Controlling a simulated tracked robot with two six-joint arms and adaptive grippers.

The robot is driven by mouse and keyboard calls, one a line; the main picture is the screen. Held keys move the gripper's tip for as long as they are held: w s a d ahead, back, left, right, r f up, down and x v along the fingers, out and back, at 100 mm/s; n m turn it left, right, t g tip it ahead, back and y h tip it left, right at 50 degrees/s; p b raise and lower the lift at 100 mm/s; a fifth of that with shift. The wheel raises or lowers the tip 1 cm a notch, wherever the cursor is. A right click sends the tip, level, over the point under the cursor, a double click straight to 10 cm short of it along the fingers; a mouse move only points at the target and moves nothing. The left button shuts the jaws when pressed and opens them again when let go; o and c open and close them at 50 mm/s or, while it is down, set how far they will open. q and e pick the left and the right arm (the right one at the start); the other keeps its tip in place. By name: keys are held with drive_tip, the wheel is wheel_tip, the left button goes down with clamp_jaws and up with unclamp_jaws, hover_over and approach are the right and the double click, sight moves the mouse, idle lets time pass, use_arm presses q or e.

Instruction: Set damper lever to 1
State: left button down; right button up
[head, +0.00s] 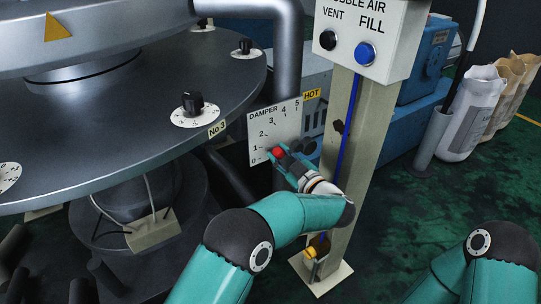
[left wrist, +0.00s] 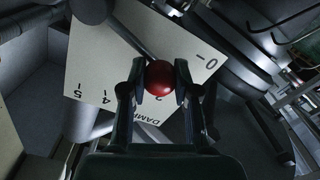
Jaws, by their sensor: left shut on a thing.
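My left gripper (head: 281,156) is shut on this knob. In the left wrist view the red knob (left wrist: 159,78) sits between both fingers, and the plate (left wrist: 98,70) appears upside down behind. There 0, 2, 4 and 5 show, and the 1 is hidden. The exact lever reading cannot be told. My right gripper is out of view.
A post (head: 356,170) with a control box (head: 370,40) stands right of the plate, close to my left arm. The round deck (head: 120,125) of the tower is at left. Green floor at right is mostly clear.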

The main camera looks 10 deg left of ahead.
use_arm(q)
drive_tip(key=shift+a+f, duration=0.15)
drive_tip(key=shift+f, duration=0.1)
drive_tip(key=c, duration=0.9)
unclamp_jaws()
drive_tip(key=shift+o, duration=0.2)
drive_tip(key=shift+r, duration=0.1)
drive_tip(key=shift+r, duration=0.6)
wheel_tip(320, 180, up, 9)
drive_tip(key=shift+f, duration=0.2)
